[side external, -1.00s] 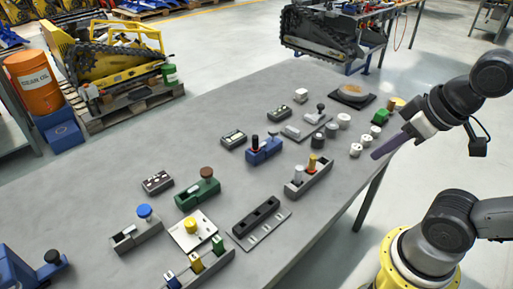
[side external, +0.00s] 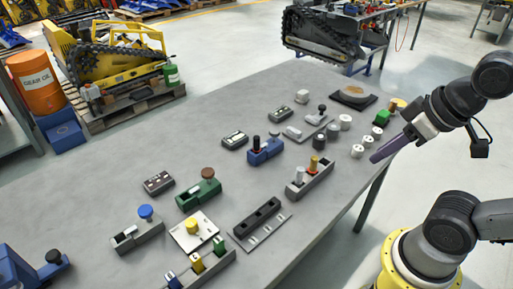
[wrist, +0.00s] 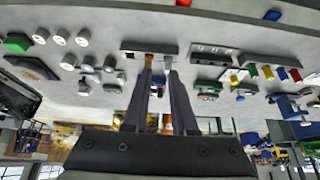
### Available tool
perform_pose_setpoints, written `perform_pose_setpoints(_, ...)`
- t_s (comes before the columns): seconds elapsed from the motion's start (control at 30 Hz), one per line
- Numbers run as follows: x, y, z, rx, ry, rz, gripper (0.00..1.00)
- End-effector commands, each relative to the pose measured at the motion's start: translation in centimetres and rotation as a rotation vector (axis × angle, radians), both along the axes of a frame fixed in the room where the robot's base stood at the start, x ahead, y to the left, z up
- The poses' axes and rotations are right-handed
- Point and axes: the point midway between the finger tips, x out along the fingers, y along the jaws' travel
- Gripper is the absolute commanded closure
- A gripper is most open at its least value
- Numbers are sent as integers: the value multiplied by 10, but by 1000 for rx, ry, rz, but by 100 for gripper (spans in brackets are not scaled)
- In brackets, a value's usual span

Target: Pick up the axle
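No part stands out clearly as the axle; upright pins in blocks are the nearest candidates. A blue block (side external: 265,153) holds a dark pin (side external: 256,145). My gripper (side external: 374,159) is above the table's right edge, right of the grey block and apart from it.
Several white cylinders (side external: 345,122) and a green block (side external: 382,118) stand near my gripper. A slotted dark block (side external: 257,216), a green block with a brown knob (side external: 199,194) and a blue-knobbed holder (side external: 137,236) lie farther left. The table's back left is bare.

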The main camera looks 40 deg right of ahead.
Motion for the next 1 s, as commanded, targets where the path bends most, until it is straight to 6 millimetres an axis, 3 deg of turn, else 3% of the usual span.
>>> perform_pose_setpoints(0.03,0,0,0,0,0,0,64)
perform_pose_setpoints(0.17,0,0,0,0,0,0,41)
perform_pose_setpoints(0.47,0,0,0,-3,0,6,40)
perform_pose_setpoints(0.63,-4,0,-1,-63,20,120,40)
perform_pose_setpoints(0.83,15,0,43,-219,8,413,40)
perform_pose_setpoints(1.0,59,1,84,-349,53,702,40)
